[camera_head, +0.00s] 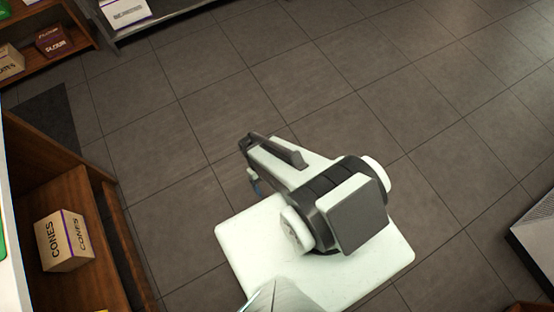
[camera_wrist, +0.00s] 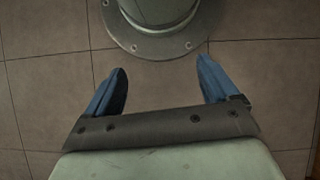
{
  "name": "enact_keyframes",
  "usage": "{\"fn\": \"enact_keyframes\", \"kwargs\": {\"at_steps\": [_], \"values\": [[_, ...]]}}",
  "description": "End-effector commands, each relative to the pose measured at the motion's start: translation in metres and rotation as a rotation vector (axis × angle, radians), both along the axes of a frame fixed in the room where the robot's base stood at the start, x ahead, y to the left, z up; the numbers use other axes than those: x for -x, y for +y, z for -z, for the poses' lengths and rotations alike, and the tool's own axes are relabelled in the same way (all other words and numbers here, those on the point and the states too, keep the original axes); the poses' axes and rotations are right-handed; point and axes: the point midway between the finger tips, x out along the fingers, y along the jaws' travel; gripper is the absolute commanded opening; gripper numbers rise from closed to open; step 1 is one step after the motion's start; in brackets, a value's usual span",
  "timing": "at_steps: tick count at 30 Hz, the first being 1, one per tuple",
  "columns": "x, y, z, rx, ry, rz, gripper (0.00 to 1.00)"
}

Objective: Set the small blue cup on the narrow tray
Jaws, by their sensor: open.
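Neither the small blue cup nor the narrow tray shows in either view. My gripper (camera_wrist: 162,70) is open and empty in the wrist view, its two blue fingers spread wide apart with tiled floor behind them. In the head view my arm is folded over my own pale base, and only a small blue bit of my gripper (camera_head: 255,183) shows past the arm, above the floor.
A wooden shelf at the left holds a box marked CONES (camera_head: 65,241). Shelves at the upper left hold a dark red box (camera_head: 53,41) and a white box (camera_head: 124,11). A grey unit (camera_head: 537,235) stands at the right edge. The tiled floor (camera_head: 400,110) between is clear.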

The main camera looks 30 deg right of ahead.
Motion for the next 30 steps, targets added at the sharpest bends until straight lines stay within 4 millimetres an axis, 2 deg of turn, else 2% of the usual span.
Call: {"fn": "enact_keyframes", "kwargs": {"at_steps": [1, 3, 7, 30], "values": [[0.015, -0.006, 0.0, 0.007, 0.011, 0.03, 0.88], [0.028, -0.01, 0.001, 0.016, 0.021, 0.064, 0.88], [0.042, -0.015, 0.003, 0.026, 0.031, 0.098, 0.88], [0.045, -0.016, 0.004, 0.028, 0.033, 0.107, 0.88]]}}
